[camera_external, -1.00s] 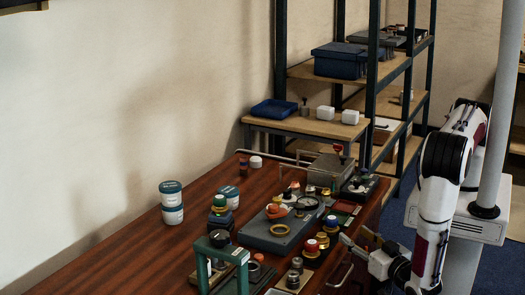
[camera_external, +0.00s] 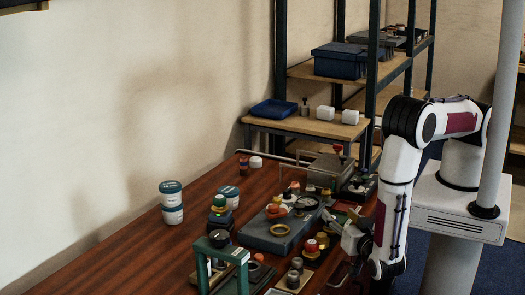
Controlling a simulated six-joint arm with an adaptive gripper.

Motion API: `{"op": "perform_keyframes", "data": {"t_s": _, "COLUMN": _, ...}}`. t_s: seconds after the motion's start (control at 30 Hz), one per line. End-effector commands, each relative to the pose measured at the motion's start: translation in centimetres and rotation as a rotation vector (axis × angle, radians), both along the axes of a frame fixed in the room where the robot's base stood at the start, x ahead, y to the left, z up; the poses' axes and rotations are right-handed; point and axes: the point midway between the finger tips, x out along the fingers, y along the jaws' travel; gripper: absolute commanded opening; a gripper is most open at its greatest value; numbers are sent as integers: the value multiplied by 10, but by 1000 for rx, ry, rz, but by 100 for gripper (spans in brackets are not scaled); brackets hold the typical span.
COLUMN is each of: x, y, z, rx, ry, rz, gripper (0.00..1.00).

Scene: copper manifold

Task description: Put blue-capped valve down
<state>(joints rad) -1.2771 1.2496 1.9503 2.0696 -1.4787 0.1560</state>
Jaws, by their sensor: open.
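My gripper (camera_external: 336,226) is at the right edge of the wooden table (camera_external: 140,262), low over the parts. It is open, and its fingers point left toward the table. I cannot make out a blue-capped valve for certain; something small near the fingertips is partly hidden by my gripper and too small to tell. A red-capped part (camera_external: 312,244) with a yellow base stands just left of and below the gripper in the picture. An orange part (camera_external: 277,211) and a yellow ring (camera_external: 279,230) lie on a blue-grey plate (camera_external: 256,236).
A green frame (camera_external: 241,257) stands at the front of the table. A grey box (camera_external: 328,168) and a dark tray (camera_external: 361,187) are at the back right. Shelving rises behind.

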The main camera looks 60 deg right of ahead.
Motion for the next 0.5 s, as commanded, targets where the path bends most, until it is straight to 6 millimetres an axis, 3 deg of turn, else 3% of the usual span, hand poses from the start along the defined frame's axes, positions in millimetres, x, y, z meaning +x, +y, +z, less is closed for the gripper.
{"op": "perform_keyframes", "data": {"t_s": 0.17, "x": 42, "y": -8, "z": 18, "rx": 86, "ry": 1, "rz": -31, "gripper": 46}}
{"op": "perform_keyframes", "data": {"t_s": 0.5, "x": 127, "y": -13, "z": 35, "rx": 322, "ry": 26, "rz": 18, "gripper": 46}}
